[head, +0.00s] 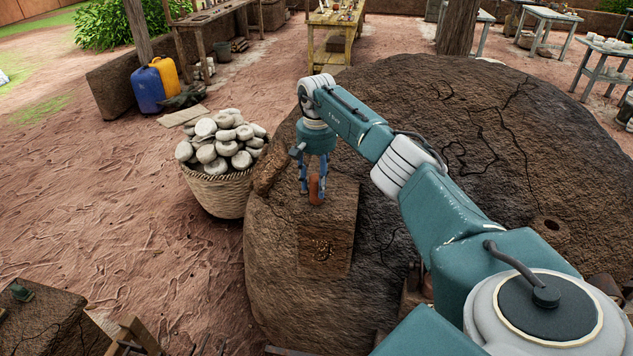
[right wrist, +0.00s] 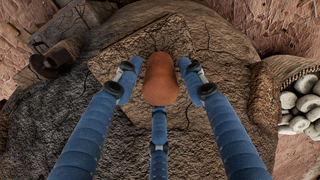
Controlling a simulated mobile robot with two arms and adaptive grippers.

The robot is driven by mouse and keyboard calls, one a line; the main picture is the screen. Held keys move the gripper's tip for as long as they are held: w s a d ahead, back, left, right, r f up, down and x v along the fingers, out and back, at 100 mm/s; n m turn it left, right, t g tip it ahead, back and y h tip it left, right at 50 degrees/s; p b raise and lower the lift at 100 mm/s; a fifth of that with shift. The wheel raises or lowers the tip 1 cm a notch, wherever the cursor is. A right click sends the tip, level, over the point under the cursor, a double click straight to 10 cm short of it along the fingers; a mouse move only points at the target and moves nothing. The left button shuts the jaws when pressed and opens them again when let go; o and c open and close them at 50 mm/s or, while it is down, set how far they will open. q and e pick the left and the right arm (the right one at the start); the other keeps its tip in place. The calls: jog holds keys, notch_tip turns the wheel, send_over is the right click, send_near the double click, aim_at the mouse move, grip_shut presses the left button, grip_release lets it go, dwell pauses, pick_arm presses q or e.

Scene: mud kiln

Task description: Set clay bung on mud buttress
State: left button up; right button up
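The clay bung (head: 315,190) is a small orange-brown rounded piece. It appears to stand on the top of the mud buttress (head: 341,212), the squarish block on the near side of the kiln; the contact is hard to see. My right gripper (head: 310,190) points down around the bung. In the right wrist view the bung (right wrist: 160,80) sits between the blue fingers, with narrow gaps at the two side fingertips. The lower finger overlaps its near edge, and touch there cannot be told. The buttress top (right wrist: 112,62) lies beneath. My left gripper is out of view.
The cracked mud kiln dome (head: 480,110) rises behind and right of the buttress. A woven basket (head: 222,193) heaped with pale round lumps stands to the left. Blue (head: 147,90) and yellow jerrycans and work tables are farther back. Bare ground lies left.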

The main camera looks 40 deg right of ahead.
jog(key=shift+r, duration=0.1)
jog(key=shift+r, duration=0.3)
notch_tip(320, 180, up, 11)
jog(key=b, duration=0.3)
jog(key=shift+r, duration=0.15)
